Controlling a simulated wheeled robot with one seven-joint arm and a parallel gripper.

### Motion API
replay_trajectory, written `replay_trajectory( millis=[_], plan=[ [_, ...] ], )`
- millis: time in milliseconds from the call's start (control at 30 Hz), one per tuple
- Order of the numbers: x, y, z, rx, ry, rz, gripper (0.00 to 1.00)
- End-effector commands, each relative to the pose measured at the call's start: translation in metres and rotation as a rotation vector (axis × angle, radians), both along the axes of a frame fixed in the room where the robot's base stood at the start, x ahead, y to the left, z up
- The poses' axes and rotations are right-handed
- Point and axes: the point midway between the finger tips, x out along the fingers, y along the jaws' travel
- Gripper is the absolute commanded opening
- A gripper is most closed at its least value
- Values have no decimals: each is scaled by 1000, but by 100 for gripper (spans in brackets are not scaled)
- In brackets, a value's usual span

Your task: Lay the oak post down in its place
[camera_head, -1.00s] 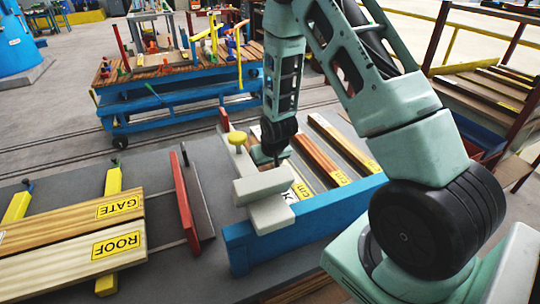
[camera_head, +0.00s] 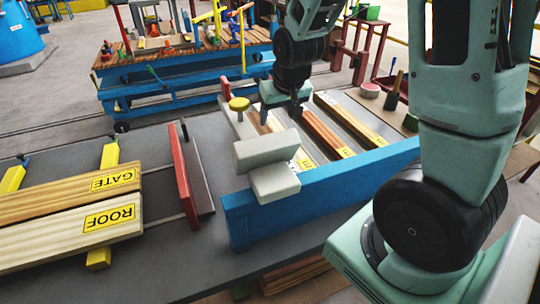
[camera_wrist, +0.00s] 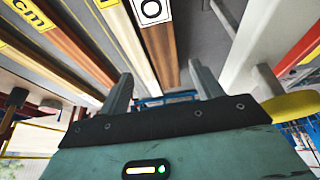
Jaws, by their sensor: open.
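Several wooden posts lie side by side on the grey table, behind a blue rail (camera_head: 320,190). They include a post beside the clamp (camera_head: 273,126), a reddish-brown post (camera_head: 322,134) and a tan post (camera_head: 348,121). Their yellow end labels are too small to read, so I cannot tell which is oak. My gripper (camera_head: 284,113) is open and empty, low above the post nearest the clamp. In the wrist view, the fingers (camera_wrist: 160,88) stand apart, with a brown post (camera_wrist: 160,50) bearing a white label marked "O" between and beyond them.
A pale clamp block (camera_head: 265,150) with a yellow knob (camera_head: 239,104) stands left of my gripper. Planks labelled GATE (camera_head: 60,193) and ROOF (camera_head: 50,237) lie at left, beside a red stop (camera_head: 182,178). A blue cart (camera_head: 180,85) stands behind.

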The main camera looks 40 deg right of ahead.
Motion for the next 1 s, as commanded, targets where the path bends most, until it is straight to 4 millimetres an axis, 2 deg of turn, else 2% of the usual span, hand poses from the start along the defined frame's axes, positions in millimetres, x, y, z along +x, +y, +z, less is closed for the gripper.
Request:
replay_trajectory(
  millis=[200,700,1000],
  plan=[
    [-5,1,-2,6,4,-3,65],
    [29,-9,-87,6,4,-1,65],
    [40,-12,-107,5,1,-1,65]
  ],
)
